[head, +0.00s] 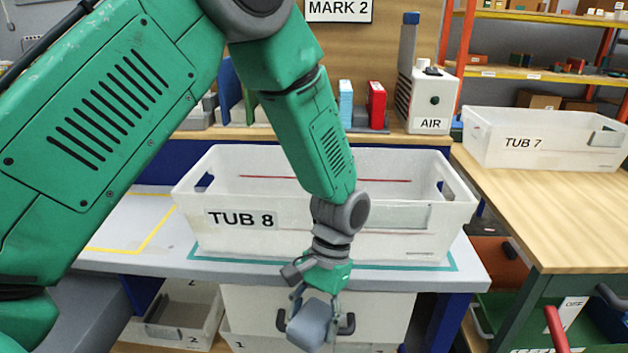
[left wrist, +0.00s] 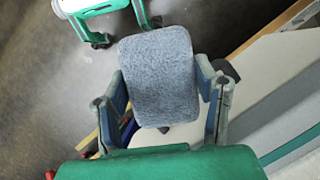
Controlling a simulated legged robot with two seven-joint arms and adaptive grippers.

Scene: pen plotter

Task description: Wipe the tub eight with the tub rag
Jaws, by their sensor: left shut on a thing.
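Tub eight (head: 387,242) is a translucent white bin labelled "TUB 8". It stands upright on the grey bench top inside a teal outline. My left arm hangs across its front and hides part of the wall. My left gripper (head: 315,321) is below and in front of the bench edge, shut on the blue-grey tub rag (head: 306,330). In the left wrist view the rag (left wrist: 160,75) shows as a fuzzy, rounded pad between the two fingers, over the floor. The rag is apart from the tub. My right gripper is not in view.
Tub seven (head: 488,148) stands on a wooden table (head: 535,225) at the right. A white AIR unit (head: 425,97) and a red box (head: 376,102) stand behind tub eight. White bins (head: 255,305) sit under the bench. A yellow outline (head: 150,240) left of tub eight is empty.

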